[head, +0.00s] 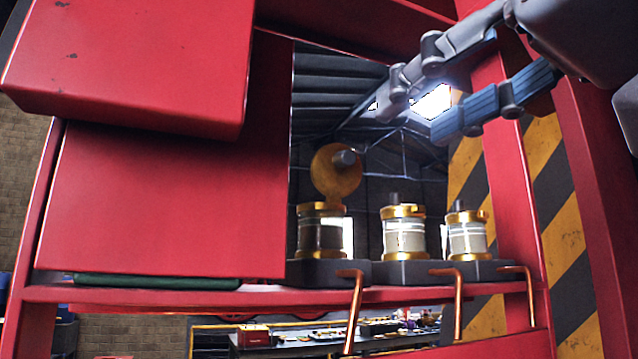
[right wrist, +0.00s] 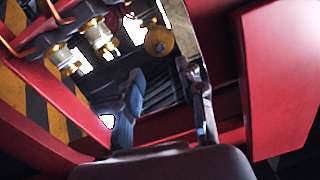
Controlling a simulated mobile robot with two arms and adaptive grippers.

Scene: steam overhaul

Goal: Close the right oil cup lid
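Three oil cups with glass bodies and brass rims stand in a row on dark blocks in the red frame's opening. The right oil cup (head: 467,235) has its lid (head: 466,214) down flat. The middle cup (head: 404,235) also has its lid down. The left cup (head: 321,230) has its round brass lid (head: 336,174) standing up, open; this lid also shows in the right wrist view (right wrist: 158,41). My right gripper (head: 415,114) is open and empty, above the cups at upper right, touching none of them. My left gripper is not in view.
A red panel (head: 160,215) and a red box (head: 125,65) fill the left. A red post (head: 510,170) stands right of the cups. Copper pipes (head: 458,300) bend down in front of the red ledge (head: 220,297). The space above the middle and right cups is free.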

